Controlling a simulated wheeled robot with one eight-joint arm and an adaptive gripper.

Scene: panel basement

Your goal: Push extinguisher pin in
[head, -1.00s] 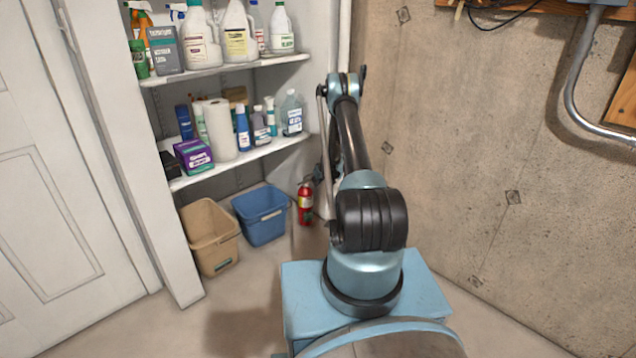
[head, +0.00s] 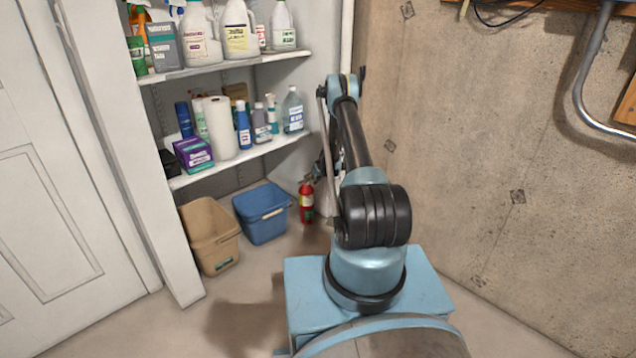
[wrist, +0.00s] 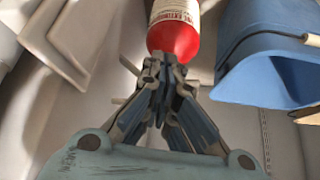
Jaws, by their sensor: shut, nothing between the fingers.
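The red fire extinguisher (head: 306,203) stands upright on the floor at the foot of the shelf unit, right of the blue bin. Its pin cannot be made out in either view. In the head view my gripper is by the top of the extinguisher, mostly hidden behind my own arm. In the wrist view my gripper (wrist: 164,64) has its fingertips together and empty. They overlap the near edge of the extinguisher's red body (wrist: 174,38), which carries a white label. I cannot tell whether they touch it.
The blue bin (head: 262,214) stands close beside the extinguisher and also shows at the right in the wrist view (wrist: 262,80). A tan bin (head: 210,238) is left of it. Shelves (head: 240,160) with bottles rise above. A concrete wall (head: 460,150) bounds the right side.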

